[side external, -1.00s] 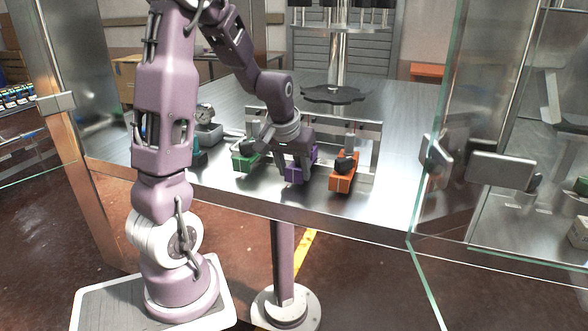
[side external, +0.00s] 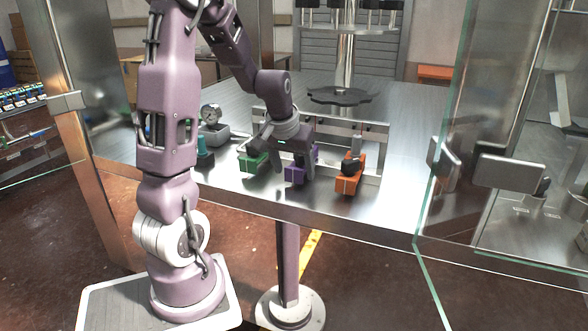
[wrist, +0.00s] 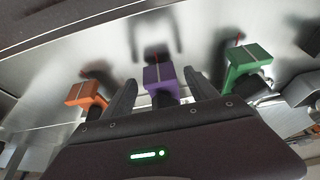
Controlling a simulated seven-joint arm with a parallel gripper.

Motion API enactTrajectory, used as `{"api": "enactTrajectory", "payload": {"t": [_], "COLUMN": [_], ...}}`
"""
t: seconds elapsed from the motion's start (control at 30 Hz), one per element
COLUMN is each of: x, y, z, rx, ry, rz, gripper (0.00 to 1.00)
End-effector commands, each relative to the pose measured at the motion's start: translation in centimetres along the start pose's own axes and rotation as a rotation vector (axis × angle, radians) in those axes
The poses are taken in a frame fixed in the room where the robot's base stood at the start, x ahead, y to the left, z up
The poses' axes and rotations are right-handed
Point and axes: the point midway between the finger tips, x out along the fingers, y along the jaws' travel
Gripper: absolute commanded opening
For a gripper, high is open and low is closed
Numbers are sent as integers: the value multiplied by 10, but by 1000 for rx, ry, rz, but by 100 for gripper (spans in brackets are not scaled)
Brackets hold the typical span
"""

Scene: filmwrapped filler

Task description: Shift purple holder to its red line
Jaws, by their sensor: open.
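The purple holder (side external: 296,174) sits on the metal table between the green holder and the orange one. It also shows in the wrist view (wrist: 159,78), with a thin pale line across its top. My gripper (side external: 295,172) is open, with its fingers down at the purple holder. In the wrist view my gripper (wrist: 161,74) has one dark finger on each side of the holder, with gaps visible between. Part of the holder is hidden by the fingers in the side view.
The green holder (side external: 252,162) stands close on the left and the orange holder (side external: 347,184) on the right. A metal rail (side external: 375,128) runs behind them. A gauge (side external: 210,114) stands at the left. The table to the right of the orange holder is clear.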

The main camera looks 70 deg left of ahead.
Motion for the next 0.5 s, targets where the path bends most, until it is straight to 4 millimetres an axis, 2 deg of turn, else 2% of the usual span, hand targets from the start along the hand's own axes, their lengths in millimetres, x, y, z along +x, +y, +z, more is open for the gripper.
{"api": "enactTrajectory", "payload": {"t": [0.2, 0.3, 0.5], "x": [-45, -59, -65], "y": [0, 0, 0], "z": [-2, -1, 0], "rx": [0, 1, -1], "ry": [8, 5, 2], "rz": [2, 1, 0], "gripper": [67, 67, 67]}}
